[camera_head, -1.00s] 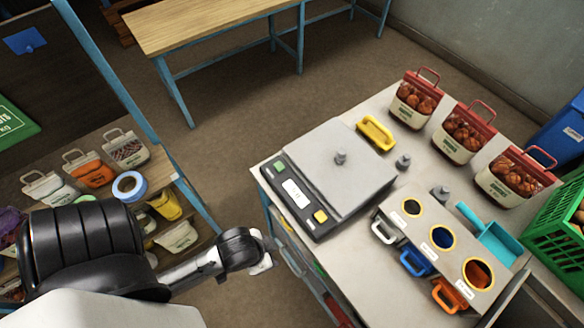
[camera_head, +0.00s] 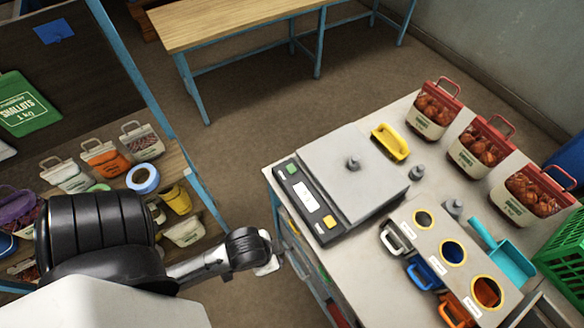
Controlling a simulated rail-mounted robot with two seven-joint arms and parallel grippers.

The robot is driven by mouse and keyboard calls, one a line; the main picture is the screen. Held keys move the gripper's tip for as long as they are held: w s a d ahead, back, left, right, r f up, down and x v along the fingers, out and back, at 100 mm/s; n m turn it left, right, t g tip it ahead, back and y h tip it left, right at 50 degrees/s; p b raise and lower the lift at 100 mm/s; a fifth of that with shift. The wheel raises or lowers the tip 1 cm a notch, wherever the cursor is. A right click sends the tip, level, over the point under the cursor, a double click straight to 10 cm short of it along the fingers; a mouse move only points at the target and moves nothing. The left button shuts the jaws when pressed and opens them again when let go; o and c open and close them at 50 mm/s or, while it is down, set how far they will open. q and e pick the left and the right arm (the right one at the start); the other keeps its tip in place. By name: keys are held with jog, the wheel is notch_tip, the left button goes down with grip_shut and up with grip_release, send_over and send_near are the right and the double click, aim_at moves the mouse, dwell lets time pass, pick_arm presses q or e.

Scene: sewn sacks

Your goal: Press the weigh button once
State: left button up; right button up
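A scale (camera_head: 352,180) with a grey weighing plate stands on the table at centre right. A small grey weight (camera_head: 353,163) stands on the plate. The scale's front strip has a green button (camera_head: 292,169), a lit display (camera_head: 306,197) and a yellow button (camera_head: 330,222). I cannot read which one is the weigh button. My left gripper (camera_head: 269,263) is beside the table's left edge, below and left of the scale in the picture, apart from both buttons. Its fingers are too small and turned to tell if they are open. My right gripper is not in view.
Grey weights (camera_head: 416,173) and a yellow tray (camera_head: 390,143) are beside the scale. A box with round holes (camera_head: 440,235), a teal scoop (camera_head: 508,258) and red-handled sacks (camera_head: 434,108) stand right. A shelf with sacks (camera_head: 103,160) is left. Open floor (camera_head: 240,130) lies between.

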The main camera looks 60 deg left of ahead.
pick_arm(q)
jog(key=shift+a, duration=0.1)
jog(key=c, duration=0.6)
jog(key=shift+d, duration=0.2)
jog(key=shift+a, duration=0.2)
dwell(0.6)
